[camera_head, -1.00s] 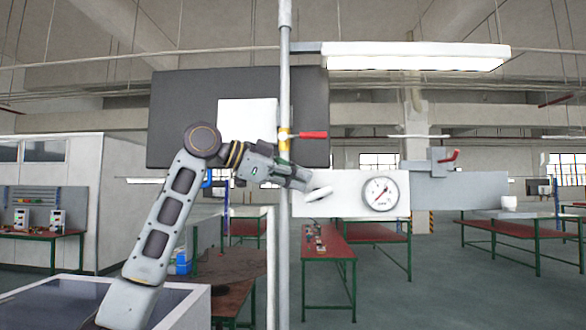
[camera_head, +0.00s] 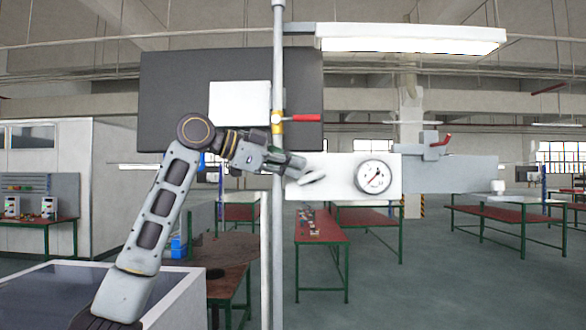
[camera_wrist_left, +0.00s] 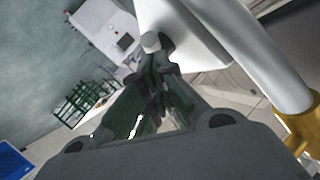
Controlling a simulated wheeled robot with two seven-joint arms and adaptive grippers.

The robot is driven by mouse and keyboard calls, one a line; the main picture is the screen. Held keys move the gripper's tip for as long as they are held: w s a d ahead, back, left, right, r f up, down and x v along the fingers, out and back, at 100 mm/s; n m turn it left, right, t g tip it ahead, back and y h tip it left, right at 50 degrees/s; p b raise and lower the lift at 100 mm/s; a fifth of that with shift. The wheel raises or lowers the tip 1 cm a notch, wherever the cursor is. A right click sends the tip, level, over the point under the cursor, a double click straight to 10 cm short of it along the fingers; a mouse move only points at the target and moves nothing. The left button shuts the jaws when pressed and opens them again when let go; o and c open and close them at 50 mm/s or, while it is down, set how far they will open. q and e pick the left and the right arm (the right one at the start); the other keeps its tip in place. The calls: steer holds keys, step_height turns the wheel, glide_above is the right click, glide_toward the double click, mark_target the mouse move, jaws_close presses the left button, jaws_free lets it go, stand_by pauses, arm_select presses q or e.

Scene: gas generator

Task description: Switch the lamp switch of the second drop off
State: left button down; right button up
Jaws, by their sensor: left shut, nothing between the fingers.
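My left gripper (camera_head: 297,167) is shut and empty beside the upright pipe (camera_head: 278,60), at the left end of the white panel (camera_head: 335,165). A small pale disc-like part (camera_head: 312,178), possibly the lamp switch, shows just below and right of the fingertips. In the left wrist view, a small white knob (camera_wrist_left: 150,42) on a grey base shows just beyond the shut fingers (camera_wrist_left: 165,75). I cannot tell whether they touch, nor the switch's position. A long lamp (camera_head: 412,38) hangs above. My right gripper is not in view.
The pipe carries a red valve lever (camera_head: 300,118) with a yellow fitting. A round gauge (camera_head: 374,177) sits on the panel. A second red-handled valve (camera_head: 437,142) stands farther right, on a grey bar (camera_head: 460,174). Red-topped tables (camera_head: 320,226) stand behind on open floor.

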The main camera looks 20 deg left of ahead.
arm_select(q)
steer(key=shift+f, duration=0.15)
steer(key=shift+a+f+n+t+h+b, duration=0.15)
steer(key=shift+n+t+h+b, duration=0.15)
steer(key=shift+h+b, duration=0.4)
steer(key=shift+t+h+b, duration=0.3)
steer(key=shift+b, duration=0.3)
